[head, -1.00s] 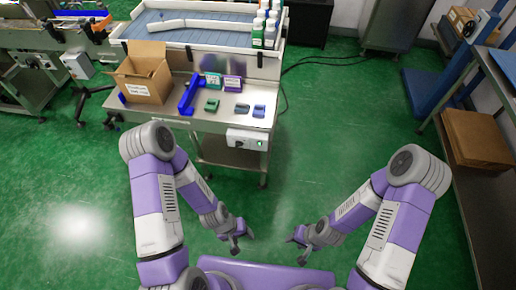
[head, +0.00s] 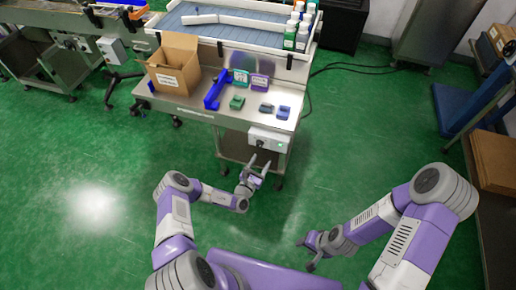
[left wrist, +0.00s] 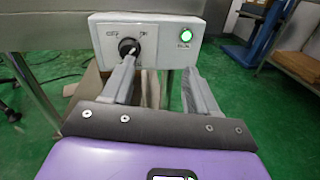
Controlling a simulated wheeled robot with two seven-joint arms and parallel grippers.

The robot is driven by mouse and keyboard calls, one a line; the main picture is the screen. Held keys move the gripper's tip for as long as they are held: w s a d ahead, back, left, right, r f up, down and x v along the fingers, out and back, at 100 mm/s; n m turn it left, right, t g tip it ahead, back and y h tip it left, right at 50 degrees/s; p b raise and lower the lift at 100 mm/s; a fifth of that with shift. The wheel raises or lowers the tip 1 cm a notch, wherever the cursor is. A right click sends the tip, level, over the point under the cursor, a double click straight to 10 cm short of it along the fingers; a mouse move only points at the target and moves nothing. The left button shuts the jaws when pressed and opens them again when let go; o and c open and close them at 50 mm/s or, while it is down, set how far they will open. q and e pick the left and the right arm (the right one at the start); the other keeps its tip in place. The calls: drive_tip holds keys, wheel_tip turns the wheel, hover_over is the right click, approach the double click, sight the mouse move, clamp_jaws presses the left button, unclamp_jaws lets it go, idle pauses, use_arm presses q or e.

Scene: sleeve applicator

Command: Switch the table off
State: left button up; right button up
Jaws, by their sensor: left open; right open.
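The table's white control box (head: 268,139) is on the front of the steel table (head: 190,100). In the left wrist view the box (left wrist: 150,20) carries a black rotary knob (left wrist: 128,46) on its left and a lit green button (left wrist: 185,35) on its right. The knob's pointer looks turned towards the right. My left gripper (head: 257,170) is open and empty, just in front of and below the box; its fingers (left wrist: 160,80) show apart in the left wrist view, short of the knob. My right gripper (head: 306,253) is open and empty over the floor, away from the table.
On the table are a cardboard box (head: 174,64), a blue applicator (head: 215,90) and several small coloured items. Bottles (head: 297,30) stand on the raised back part. A shelf with a carton (head: 494,160) is at the right. The green floor between is clear.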

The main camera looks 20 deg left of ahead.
sight(259, 146)
use_arm(q)
drive_tip(key=w+a+y, duration=0.1)
drive_tip(key=w, duration=0.1)
drive_tip(key=w+a+n+y+b, duration=0.1)
drive_tip(key=w, duration=0.1)
drive_tip(key=w+a+f+b, duration=0.1)
drive_tip(key=w, duration=0.1)
drive_tip(key=shift+w+a+n+y, duration=0.1)
drive_tip(key=shift+w+n+y, duration=0.25)
drive_tip(key=shift+n+y, duration=0.05)
drive_tip(key=shift+w+b, duration=0.4)
drive_tip(key=shift+w, duration=0.25)
drive_tip(key=shift+r, duration=0.1)
drive_tip(key=c, duration=1)
drive_tip(key=shift+c, duration=0.2)
